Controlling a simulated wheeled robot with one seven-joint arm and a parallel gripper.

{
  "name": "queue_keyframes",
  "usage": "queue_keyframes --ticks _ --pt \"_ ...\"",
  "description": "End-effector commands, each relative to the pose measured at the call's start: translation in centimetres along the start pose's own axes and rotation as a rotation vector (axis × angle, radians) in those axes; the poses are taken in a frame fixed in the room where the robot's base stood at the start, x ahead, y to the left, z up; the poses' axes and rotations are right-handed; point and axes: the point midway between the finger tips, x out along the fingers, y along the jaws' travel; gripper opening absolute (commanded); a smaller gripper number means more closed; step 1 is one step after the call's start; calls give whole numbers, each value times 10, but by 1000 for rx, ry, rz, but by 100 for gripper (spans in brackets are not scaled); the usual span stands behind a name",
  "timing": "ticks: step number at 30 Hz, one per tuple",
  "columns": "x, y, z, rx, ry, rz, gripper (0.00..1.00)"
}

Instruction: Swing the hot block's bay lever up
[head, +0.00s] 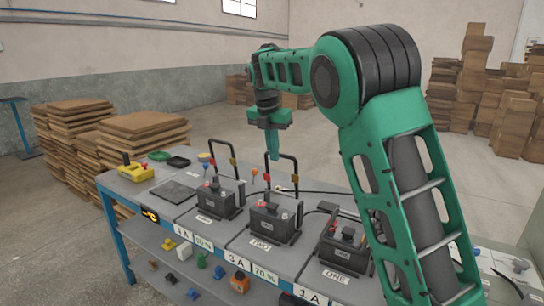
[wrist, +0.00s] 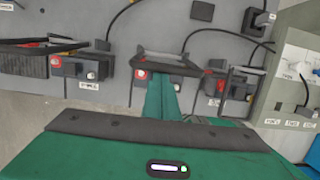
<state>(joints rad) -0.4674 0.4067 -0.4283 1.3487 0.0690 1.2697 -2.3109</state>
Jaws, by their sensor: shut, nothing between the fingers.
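Three dark battery blocks sit in a row on the grey bench: a left one (head: 215,200), a middle one marked TWO (head: 272,221) and a right one marked ONE (head: 342,245). A black U-shaped lever (head: 219,141) stands up behind the left block, and another (head: 282,156) stands up at the middle block. The right block's lever (head: 322,228) appears lowered over it, partly behind my arm. I cannot tell which block is hot. My gripper (head: 273,155) is shut and empty, pointing down close to the middle lever. In the wrist view its fingers (wrist: 162,82) overlap a lever frame (wrist: 165,53); contact is unclear.
Cables run behind the blocks. A yellow device (head: 136,172) and a dark flat plate (head: 173,191) lie at the bench's left end. Labels such as 90 % and 70 % line the front edge. A lower shelf holds small coloured items.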

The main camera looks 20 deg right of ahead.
Motion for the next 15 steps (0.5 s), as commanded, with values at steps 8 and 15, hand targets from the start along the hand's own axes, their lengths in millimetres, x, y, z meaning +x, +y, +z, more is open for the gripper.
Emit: queue_keyframes --ticks 8,15 --pt "-3 -2 16 22 -23 13 0" --pt "-4 -2 17 26 -24 14 0"
